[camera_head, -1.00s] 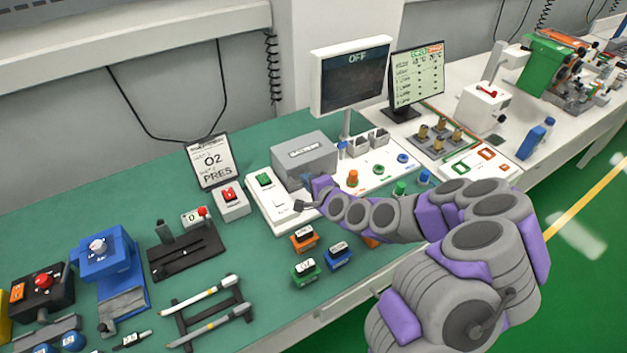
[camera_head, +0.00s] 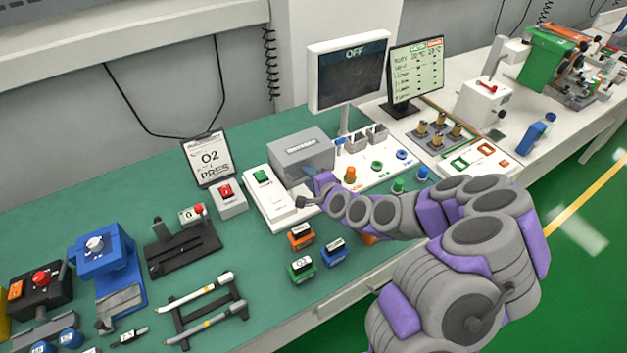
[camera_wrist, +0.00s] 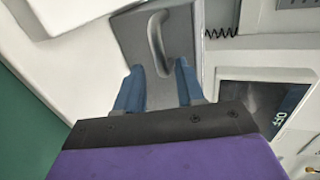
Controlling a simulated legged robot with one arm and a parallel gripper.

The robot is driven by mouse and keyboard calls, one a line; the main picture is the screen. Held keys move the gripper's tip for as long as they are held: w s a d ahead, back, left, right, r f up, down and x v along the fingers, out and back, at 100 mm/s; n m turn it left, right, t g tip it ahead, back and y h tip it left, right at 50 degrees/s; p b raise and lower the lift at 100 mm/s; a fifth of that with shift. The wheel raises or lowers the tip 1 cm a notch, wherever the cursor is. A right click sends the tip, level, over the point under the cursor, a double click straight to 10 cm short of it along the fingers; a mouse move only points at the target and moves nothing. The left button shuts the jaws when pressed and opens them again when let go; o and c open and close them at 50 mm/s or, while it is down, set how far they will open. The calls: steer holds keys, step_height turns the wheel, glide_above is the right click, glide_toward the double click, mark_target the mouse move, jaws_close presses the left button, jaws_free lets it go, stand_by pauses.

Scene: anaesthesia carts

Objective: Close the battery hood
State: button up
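The grey battery hood (camera_head: 298,147) is a box-shaped cover with a label, at the back of the white panel in the head view. In the wrist view its grey face (camera_wrist: 130,35) fills the upper middle and carries a curved grey handle (camera_wrist: 157,45). My gripper (camera_wrist: 160,76) is open, with its two blue fingers apart. The handle's lower end lies between the fingers in the picture; I see no clear contact. In the head view my wrist is at the hood's front right and the fingers are hard to make out. I cannot tell how far the hood is open.
Battery blocks in orange (camera_head: 300,236), blue (camera_head: 333,250) and green (camera_head: 301,269) stand on the green table in front of the panel. A monitor reading OFF (camera_head: 348,75) stands behind, right of the hood. A knob panel (camera_head: 378,167) lies close to my arm.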

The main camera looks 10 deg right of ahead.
steer(key=shift+s, duration=0.15)
steer(key=shift+s+a+r, duration=0.1)
steer(key=shift+s+r, duration=0.15)
steer(key=shift+s, duration=0.25)
steer(key=shift+s+r+p, duration=0.35)
steer(key=shift+s+p, duration=0.35)
steer(key=shift+s, duration=0.1)
steer(key=p, duration=0.2)
steer(key=s+d+p, duration=0.1)
steer(key=p, duration=0.1)
steer(key=shift+d+r, duration=0.25)
steer(key=shift+d, duration=0.05)
steer(key=p+v, duration=1.2)
steer(key=p, duration=0.6)
steer(key=shift+s+d, duration=0.3)
